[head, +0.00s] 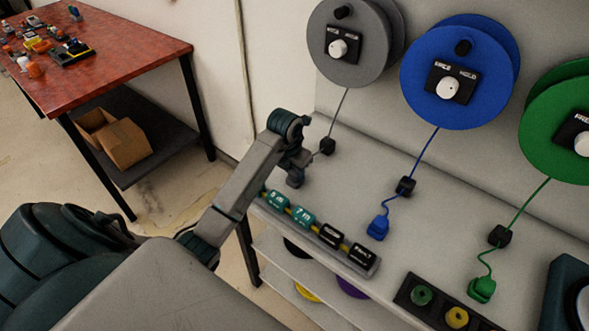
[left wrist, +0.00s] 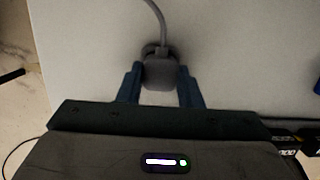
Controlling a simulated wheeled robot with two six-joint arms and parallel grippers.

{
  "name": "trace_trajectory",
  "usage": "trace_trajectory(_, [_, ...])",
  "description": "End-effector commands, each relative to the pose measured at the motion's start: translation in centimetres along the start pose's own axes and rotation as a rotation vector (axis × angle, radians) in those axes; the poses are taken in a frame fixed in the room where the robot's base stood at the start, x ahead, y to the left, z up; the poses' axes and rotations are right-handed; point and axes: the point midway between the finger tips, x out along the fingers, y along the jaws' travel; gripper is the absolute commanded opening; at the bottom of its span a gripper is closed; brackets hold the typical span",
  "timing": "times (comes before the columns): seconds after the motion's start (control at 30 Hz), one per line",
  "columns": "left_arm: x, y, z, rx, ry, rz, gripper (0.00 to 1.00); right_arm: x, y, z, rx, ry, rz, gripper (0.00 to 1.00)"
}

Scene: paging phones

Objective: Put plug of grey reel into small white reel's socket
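The grey reel (head: 350,62) hangs on the wall panel at top centre of the head view. Its cord runs down through a black block (head: 327,146) on the bench toward my left gripper (head: 300,168). In the left wrist view, the grey plug (left wrist: 160,76) sits between the two fingers of my left gripper (left wrist: 160,88), with its cord rising from it. The fingers are very close to its sides; whether they press on it I cannot tell. In the head view my gripper hides the plug. I see no small white reel in either view. My right gripper is out of view.
A blue reel (head: 461,71) and a green reel (head: 562,125) hang to the right, their blue plug (head: 378,228) and green plug (head: 482,290) on the bench. A rail of labelled blocks (head: 318,234) lines the front edge. A red table (head: 98,80) stands left.

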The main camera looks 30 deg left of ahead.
Motion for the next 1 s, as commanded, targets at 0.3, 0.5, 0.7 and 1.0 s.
trace_trajectory(0.3, [-0.5,0.0,0.1,0.0,-0.001,0.0,0.16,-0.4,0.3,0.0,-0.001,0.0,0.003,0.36])
trace_trajectory(0.5, [-2.2,0.0,0.5,0.0,-0.001,0.0,0.16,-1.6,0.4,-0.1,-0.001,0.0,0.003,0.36])
trace_trajectory(0.7, [-3.7,0.0,0.8,0.0,0.0,0.0,0.16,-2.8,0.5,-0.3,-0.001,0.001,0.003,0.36])
trace_trajectory(1.0, [-6.1,0.0,1.3,0.0,-0.002,0.0,0.16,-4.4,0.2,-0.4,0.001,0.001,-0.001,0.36])
